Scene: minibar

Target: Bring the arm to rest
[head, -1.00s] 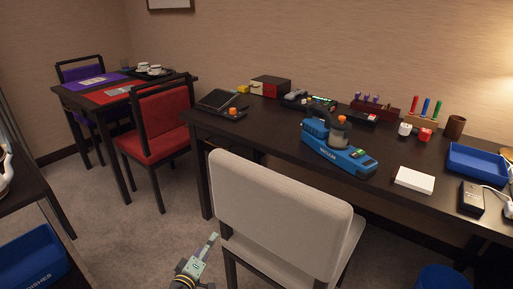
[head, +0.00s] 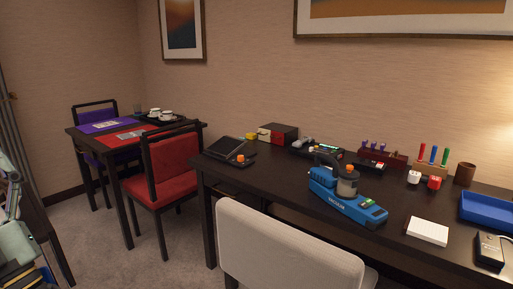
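Pale grey-green parts (head: 16,238), which look like links of my arm, show at the lower left edge, in front of a dark table. They are cut off by the picture's edge. I cannot make out my gripper's fingers among them, so its opening and anything in it are hidden.
A long dark desk (head: 280,180) holds a blue vacuum (head: 345,204), a white pad (head: 427,231) and a blue tray (head: 487,208). A beige chair (head: 285,250) stands before it. A red chair (head: 172,180) is by the small table. Carpet (head: 105,240) is clear at left.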

